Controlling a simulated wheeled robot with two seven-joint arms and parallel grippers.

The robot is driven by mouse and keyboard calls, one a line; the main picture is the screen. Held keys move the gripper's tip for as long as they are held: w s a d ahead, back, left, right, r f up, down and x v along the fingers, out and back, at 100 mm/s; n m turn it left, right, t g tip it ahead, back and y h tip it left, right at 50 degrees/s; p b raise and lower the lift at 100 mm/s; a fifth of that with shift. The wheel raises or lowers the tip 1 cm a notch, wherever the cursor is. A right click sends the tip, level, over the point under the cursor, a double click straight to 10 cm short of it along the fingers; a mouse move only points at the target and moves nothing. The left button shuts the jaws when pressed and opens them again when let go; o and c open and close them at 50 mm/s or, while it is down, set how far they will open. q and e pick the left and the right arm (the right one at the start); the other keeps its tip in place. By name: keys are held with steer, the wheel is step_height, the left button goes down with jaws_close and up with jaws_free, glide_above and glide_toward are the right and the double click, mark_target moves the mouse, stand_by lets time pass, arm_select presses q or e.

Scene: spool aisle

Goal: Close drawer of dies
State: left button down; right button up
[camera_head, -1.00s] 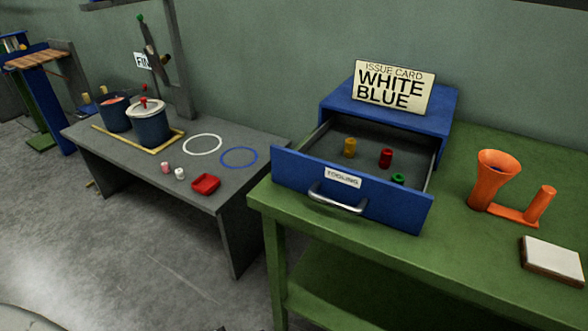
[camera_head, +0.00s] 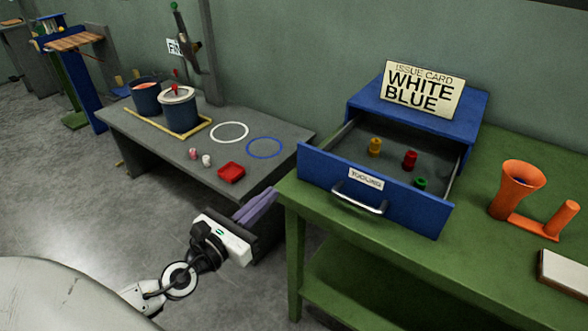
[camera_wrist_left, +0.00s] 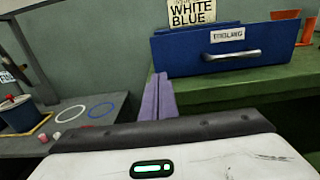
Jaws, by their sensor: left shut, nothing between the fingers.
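The blue drawer (camera_head: 372,190) stands pulled out of its blue cabinet (camera_head: 470,110) on the green table. Its front has a label and a silver handle (camera_head: 359,199). Yellow (camera_head: 375,147), red (camera_head: 410,160) and green (camera_head: 420,183) dies stand inside the drawer. My left gripper (camera_head: 268,196) is shut and empty, left of the drawer front and apart from it, near the gap between the tables. In the left wrist view the purple fingers (camera_wrist_left: 158,97) are together, and the drawer front (camera_wrist_left: 190,55) is ahead to the right. My right gripper is not in view.
An issue card (camera_head: 423,88) reading WHITE BLUE leans on the cabinet. An orange funnel stand (camera_head: 516,190) is to the right on the green table (camera_head: 460,260). The grey table (camera_head: 250,180) at left holds two pots, rings, small pegs and a red tray (camera_head: 231,172).

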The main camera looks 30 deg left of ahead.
arm_select(q)
steer(key=p, duration=0.2)
glide_toward(302, 165)
steer(key=w, duration=0.5)
steer(key=shift+d+r, duration=0.1)
steer(key=shift+w, duration=0.75)
